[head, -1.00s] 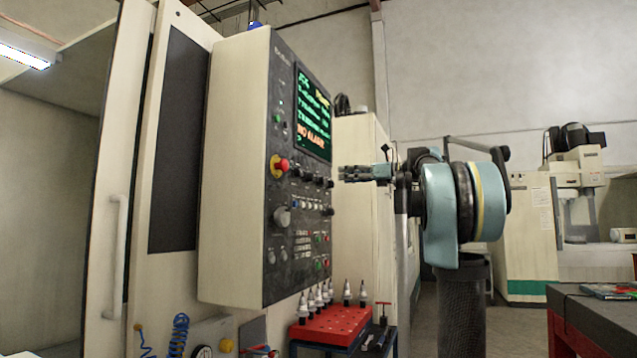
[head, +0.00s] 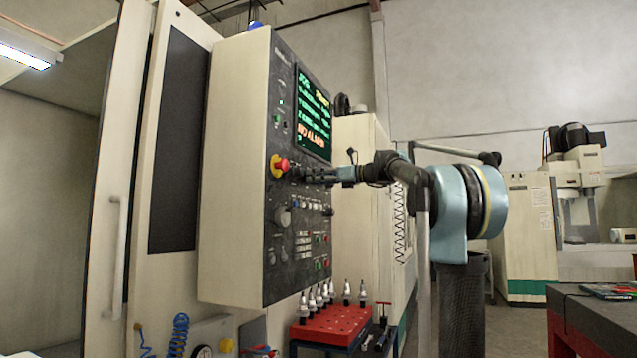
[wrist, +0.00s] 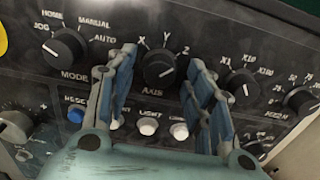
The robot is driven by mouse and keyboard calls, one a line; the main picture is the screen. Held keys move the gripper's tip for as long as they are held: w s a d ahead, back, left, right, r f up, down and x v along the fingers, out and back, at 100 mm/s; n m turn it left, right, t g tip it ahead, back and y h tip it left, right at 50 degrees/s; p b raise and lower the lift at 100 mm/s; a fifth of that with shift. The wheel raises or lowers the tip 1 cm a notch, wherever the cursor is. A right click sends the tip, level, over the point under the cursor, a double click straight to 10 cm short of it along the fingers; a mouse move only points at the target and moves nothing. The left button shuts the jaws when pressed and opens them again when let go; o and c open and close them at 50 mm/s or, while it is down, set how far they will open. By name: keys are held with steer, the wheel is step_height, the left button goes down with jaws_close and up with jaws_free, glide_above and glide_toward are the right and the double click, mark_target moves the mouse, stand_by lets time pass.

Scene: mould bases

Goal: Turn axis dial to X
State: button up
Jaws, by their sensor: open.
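The axis dial (wrist: 158,68) is a round black knob in the wrist view, with X, Y and Z printed above it and AXIS below. A pale mark shows on its face, but I cannot tell surely which letter it points at. My gripper (wrist: 160,74) is open, with one blue-grey finger to the left of the dial and one to the right. I cannot tell if either finger touches it. In the head view my gripper (head: 306,174) reaches the control panel (head: 289,240) from the right, hiding the dial.
The mode dial (wrist: 65,48) is close to the left finger, and the X1/X10/X100 dial (wrist: 241,82) is close to the right one. Several buttons are below. A red emergency stop (head: 281,166) sticks out near my gripper. A red tool rack (head: 335,325) stands below.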

steer(key=shift+d, duration=0.1)
steer(key=c, duration=1.1)
steer(key=shift+n, duration=8.9)
